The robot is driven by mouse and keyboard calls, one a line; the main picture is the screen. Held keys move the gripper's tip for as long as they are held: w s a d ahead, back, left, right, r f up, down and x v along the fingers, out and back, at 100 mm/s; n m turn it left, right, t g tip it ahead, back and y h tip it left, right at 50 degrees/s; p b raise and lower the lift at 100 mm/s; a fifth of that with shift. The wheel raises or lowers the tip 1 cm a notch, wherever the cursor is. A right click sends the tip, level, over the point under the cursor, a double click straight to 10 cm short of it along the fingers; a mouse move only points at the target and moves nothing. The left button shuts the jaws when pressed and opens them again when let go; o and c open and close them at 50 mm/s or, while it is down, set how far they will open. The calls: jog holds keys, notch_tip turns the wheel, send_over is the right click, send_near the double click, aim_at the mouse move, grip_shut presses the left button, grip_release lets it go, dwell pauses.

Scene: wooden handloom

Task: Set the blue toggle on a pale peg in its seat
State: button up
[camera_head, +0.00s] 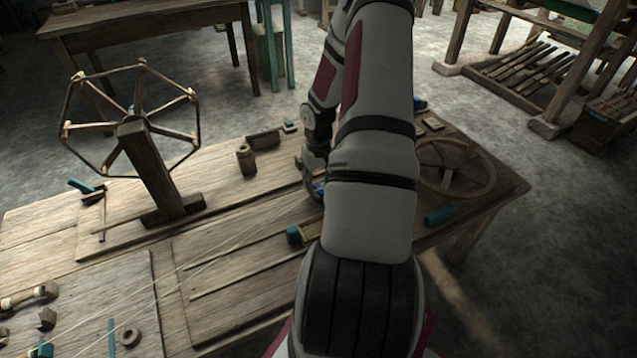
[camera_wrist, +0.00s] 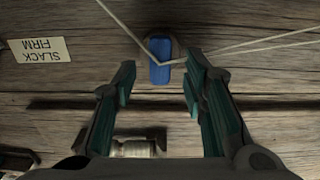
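The blue toggle (camera_wrist: 160,73) shows in the wrist view as a short upright bar in front of a dark rounded piece on the wood. My gripper (camera_wrist: 161,64) is open, with one green-padded finger on each side of the toggle and a gap to both. In the head view a small patch of blue (camera_head: 318,190) shows beside my gripper (camera_head: 311,188), mostly hidden by my arm. A pale cylindrical piece (camera_wrist: 134,148) lies low in the wrist view; I cannot tell whether it is the peg. The seat is not clear.
A card reading SLACK and FIRM (camera_wrist: 40,50) lies left of the toggle. In the head view, a wooden winder (camera_head: 152,165) stands at the left, a wooden wheel (camera_head: 455,167) lies right of my arm, and a teal block (camera_head: 439,215) sits near the table's right edge.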

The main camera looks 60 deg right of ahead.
notch_tip(320, 180, up, 12)
jog(key=shift+f, duration=0.15)
dwell(0.7)
jog(key=a+r+n+h, duration=0.2)
jog(key=a+r+n, duration=0.1)
jog(key=a+r, duration=1.8)
jog(key=s+a+r+n+t+y, duration=0.1)
jog(key=s+a+r+n+y, duration=0.2)
jog(key=s+a, duration=1.35)
notch_tip(320, 180, up, 17)
jog(key=w+t+h+p, duration=0.1)
jog(key=t+p, duration=0.2)
jog(key=p, duration=1.1)
jog(key=shift+a+p, duration=0.3)
jog(key=shift+p, duration=0.1)
